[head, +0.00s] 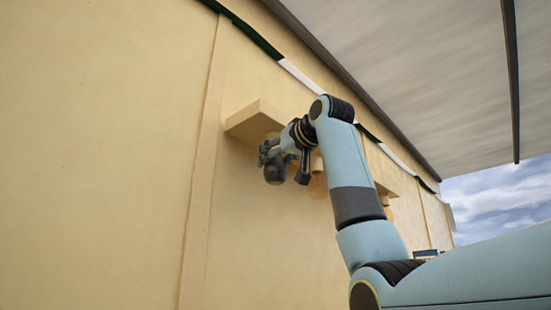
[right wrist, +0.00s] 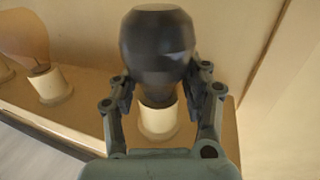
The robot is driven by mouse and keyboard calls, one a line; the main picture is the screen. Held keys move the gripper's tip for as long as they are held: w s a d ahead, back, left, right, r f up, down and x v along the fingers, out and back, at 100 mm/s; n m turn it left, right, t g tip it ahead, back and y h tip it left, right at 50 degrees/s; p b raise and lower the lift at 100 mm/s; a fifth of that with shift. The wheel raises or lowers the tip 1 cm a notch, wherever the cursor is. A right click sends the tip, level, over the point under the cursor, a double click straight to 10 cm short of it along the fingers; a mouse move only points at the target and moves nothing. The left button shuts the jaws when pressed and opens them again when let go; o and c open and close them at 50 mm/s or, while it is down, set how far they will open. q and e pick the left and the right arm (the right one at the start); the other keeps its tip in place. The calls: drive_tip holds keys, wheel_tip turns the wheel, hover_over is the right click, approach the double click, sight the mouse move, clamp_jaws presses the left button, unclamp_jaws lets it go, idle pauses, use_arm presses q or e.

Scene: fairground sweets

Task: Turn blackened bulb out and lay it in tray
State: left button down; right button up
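The blackened bulb (head: 275,174) hangs below a wooden ledge on the wall in the head view. In the right wrist view the dark, smooth bulb (right wrist: 158,42) stands in line with a cream socket (right wrist: 159,122); its neck end meets or overlaps the socket's rim. My right gripper (head: 269,153) is at the bulb's neck. In the right wrist view its two fingers (right wrist: 160,88) lie on either side of the narrowing neck and appear to press on it. My left gripper and the tray are in neither view.
The cream wall panel (head: 100,150) fills the left, with the ledge (head: 255,119) jutting from it. A clear amber bulb (right wrist: 25,35) sits in a neighbouring socket (right wrist: 49,86). A canopy (head: 430,80) hangs overhead. The space below the blackened bulb looks clear.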

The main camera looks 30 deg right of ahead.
drive_tip(key=c, duration=0.4)
drive_tip(key=shift+o, duration=0.3)
drive_tip(key=shift+a+m+h, duration=0.2)
drive_tip(key=shift+m+h, duration=0.5)
drive_tip(key=shift+h, duration=0.4)
drive_tip(key=shift+d+r+m+h, duration=0.1)
drive_tip(key=shift+m+h, duration=0.2)
drive_tip(key=shift+h, duration=0.2)
drive_tip(key=o, duration=1.2)
drive_tip(key=shift+d, duration=0.25)
drive_tip(key=shift+a, duration=0.1)
drive_tip(key=shift+y, duration=0.3)
